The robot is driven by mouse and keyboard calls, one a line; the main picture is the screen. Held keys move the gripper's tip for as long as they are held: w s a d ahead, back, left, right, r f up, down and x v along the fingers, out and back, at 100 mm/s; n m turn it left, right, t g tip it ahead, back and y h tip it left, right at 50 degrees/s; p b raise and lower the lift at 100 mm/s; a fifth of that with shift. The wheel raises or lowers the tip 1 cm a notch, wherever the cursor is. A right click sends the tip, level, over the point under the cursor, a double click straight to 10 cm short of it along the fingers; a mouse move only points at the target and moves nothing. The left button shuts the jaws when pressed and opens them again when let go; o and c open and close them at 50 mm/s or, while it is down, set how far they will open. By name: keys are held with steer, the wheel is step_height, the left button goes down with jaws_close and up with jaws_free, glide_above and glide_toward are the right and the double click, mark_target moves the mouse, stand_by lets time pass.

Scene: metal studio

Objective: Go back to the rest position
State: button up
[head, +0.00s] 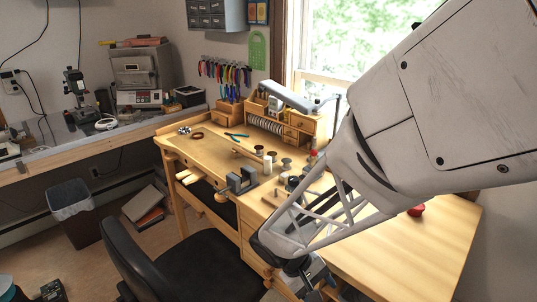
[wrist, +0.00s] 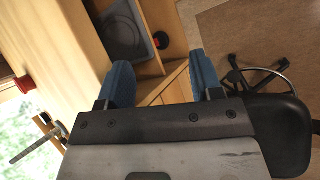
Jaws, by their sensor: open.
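My gripper (wrist: 161,68) is open in the wrist view, with its two blue fingers apart and nothing between them. Below them the view shows the front of the wooden workbench and its open shelf. In the head view my arm comes in from the upper right and reaches down across the workbench (head: 440,228). The gripper end (head: 300,268) is low at the bottom, by the bench's front edge; its fingers are not clear there.
A black chair (head: 200,265) stands in front of the bench, left of my gripper. A grey vise (head: 242,181) sits at the bench's front edge. A red object (head: 416,210) lies on the bench's right part. A shelf (wrist: 158,68) is open under the top.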

steer(key=s+d+r+m+t+y, duration=0.1)
steer(key=s+d+r+y, duration=0.1)
steer(key=r, duration=0.4)
steer(key=s+d+r+m+t+y, duration=0.2)
steer(key=s+r, duration=0.2)
steer(key=r, duration=0.3)
steer(key=s+d+r+m+t+y, duration=0.1)
steer(key=s+d+r+m+y, duration=0.1)
steer(key=r, duration=0.4)
steer(key=shift+s+d+r+t+y, duration=0.3)
steer(key=shift+s+d+r+y, duration=0.05)
steer(key=shift+s+d+y, duration=0.1)
